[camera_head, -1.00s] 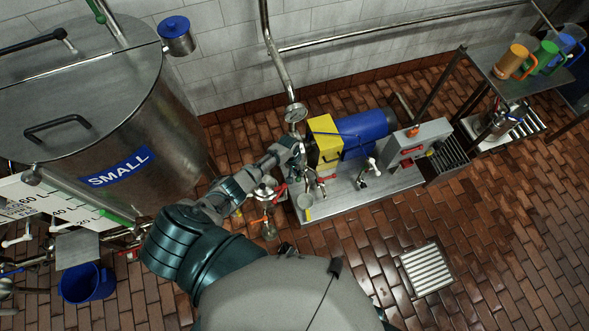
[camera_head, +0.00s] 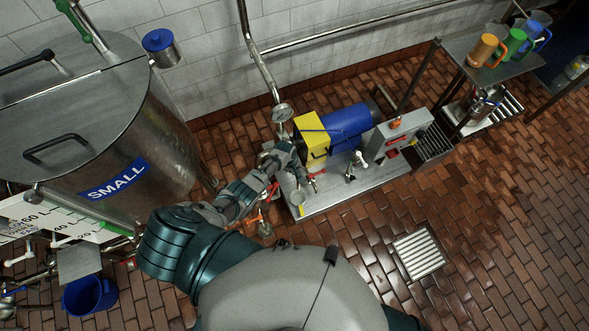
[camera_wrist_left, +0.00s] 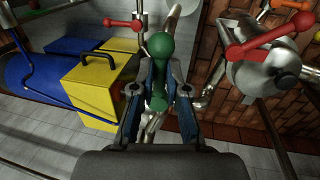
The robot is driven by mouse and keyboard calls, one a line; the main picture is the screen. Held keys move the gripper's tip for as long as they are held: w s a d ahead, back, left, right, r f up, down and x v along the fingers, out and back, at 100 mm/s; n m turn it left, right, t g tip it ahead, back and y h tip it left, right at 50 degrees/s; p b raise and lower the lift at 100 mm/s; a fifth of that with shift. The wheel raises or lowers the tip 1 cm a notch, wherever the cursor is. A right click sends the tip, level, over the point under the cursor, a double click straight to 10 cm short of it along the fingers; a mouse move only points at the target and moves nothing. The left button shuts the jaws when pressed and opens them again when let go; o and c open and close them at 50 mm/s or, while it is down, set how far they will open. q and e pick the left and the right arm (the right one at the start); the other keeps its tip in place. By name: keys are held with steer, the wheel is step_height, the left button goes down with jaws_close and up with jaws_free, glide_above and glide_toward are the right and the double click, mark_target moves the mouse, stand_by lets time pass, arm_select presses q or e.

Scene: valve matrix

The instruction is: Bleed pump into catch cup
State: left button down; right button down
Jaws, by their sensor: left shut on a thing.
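The pump set stands on a grey base plate, with a yellow cover (camera_head: 312,143) and a blue motor (camera_head: 350,128). A small pale cup (camera_head: 298,197), possibly the catch cup, is at the plate's left front end; its contents cannot be made out. My left gripper (camera_head: 284,158) is beside the yellow cover, at the pump's left end. In the wrist view my left gripper (camera_wrist_left: 158,92) is shut on a green handle (camera_wrist_left: 160,48), which stands between the fingers. The yellow cover (camera_wrist_left: 100,88) is left of it there. My right gripper is not in view.
A red-handled valve (camera_wrist_left: 258,40) is close on the right in the wrist view. A pressure gauge (camera_head: 282,113) and pipe rise behind my gripper. The tank marked SMALL (camera_head: 130,140) stands left. Colored jugs (camera_head: 487,50) stand on a back-right table. Floor around the drain (camera_head: 418,253) is clear.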

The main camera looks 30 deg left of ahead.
arm_select(q)
steer(key=shift+w+a+r, duration=0.25)
steer(key=shift+w+r, duration=0.05)
steer(key=shift+w, duration=0.2)
steer(key=c, duration=1.4)
jaws_free()
steer(key=shift+o, duration=1.1)
steer(key=shift+s, duration=0.1)
steer(key=shift+s+f, duration=0.1)
steer(key=shift+f, duration=0.05)
steer(key=shift+s, duration=0.1)
step_height(320, 180, up, 12)
steer(key=s+a, duration=0.1)
steer(key=shift+s+a+f, duration=0.2)
steer(key=shift+s+a, duration=0.05)
steer(key=shift+s, duration=0.1)
